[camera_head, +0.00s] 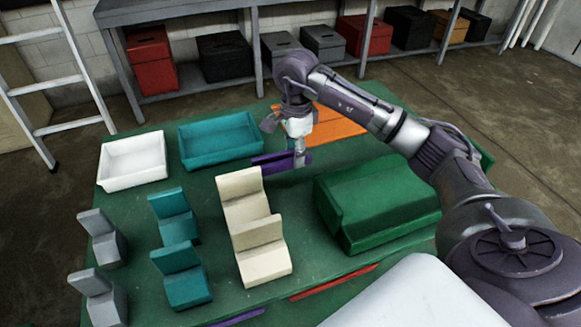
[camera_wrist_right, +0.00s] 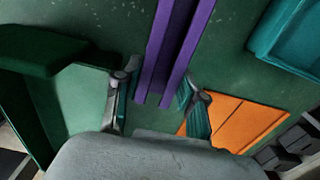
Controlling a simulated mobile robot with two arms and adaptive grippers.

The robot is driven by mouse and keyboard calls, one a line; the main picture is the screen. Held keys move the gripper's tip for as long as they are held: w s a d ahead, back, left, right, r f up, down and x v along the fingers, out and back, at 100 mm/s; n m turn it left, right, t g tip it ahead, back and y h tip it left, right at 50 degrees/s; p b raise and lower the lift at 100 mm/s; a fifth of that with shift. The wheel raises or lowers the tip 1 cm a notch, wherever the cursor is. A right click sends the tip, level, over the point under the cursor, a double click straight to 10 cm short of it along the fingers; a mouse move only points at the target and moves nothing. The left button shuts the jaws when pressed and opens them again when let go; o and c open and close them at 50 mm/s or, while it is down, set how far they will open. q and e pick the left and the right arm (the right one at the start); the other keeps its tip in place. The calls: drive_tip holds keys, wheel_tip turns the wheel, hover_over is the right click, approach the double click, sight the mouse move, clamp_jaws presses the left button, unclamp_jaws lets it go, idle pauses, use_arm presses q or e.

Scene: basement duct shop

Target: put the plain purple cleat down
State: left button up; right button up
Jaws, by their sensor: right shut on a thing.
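The purple cleat (camera_head: 268,161) is a long channel-like strip near the middle of the green table (camera_head: 185,168), in front of the teal tray. My right gripper (camera_head: 301,160) points down and is shut on it. In the right wrist view the cleat (camera_wrist_right: 176,48) runs from the top edge down between the fingers of my right gripper (camera_wrist_right: 158,98). The green table top lies beneath it; I cannot tell whether the cleat touches it. The fingers hide part of the cleat. My left gripper is not in view.
An orange panel (camera_head: 340,127) lies behind the gripper. A green folded piece (camera_head: 380,200) stands right. Cream pieces (camera_head: 262,250) stand in front. A teal tray (camera_head: 220,140) and a white tray (camera_head: 133,163) stand left. Another purple strip (camera_head: 238,318) lies at the front edge.

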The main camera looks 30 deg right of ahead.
sight(295, 180)
drive_tip(key=shift+f, duration=3.1)
drive_tip(key=shift+f, duration=0.1)
drive_tip(key=o, duration=1.1)
drive_tip(key=shift+o, duration=0.2)
